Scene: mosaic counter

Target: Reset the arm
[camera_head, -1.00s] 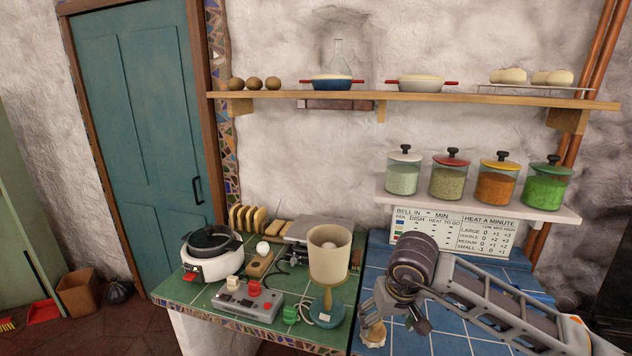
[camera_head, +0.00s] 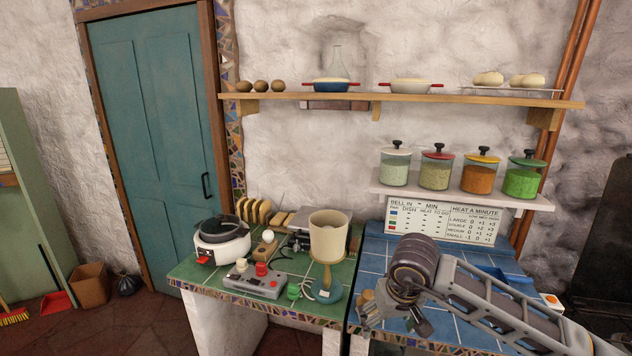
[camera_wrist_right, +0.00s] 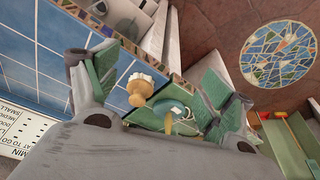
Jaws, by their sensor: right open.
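My right arm comes in from the lower right of the head view. Its gripper (camera_head: 394,318) is over the front of the blue-tiled counter (camera_head: 372,262), pointing down and to the left. In the wrist view the green-padded fingers of the right gripper (camera_wrist_right: 158,78) are spread apart with nothing clamped between them. A small wooden piece with a pale scalloped end (camera_wrist_right: 140,90) shows in the gap between the fingers, and I cannot tell its distance from them. My left gripper is not in view.
A cream-shaded lamp (camera_head: 328,240), a grey box with red and white knobs (camera_head: 256,282) and a white cooker (camera_head: 221,243) stand on the green-tiled counter. A sign (camera_head: 445,219) leans at the back. Glass jars (camera_head: 436,172) fill the low shelf. Open floor lies left.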

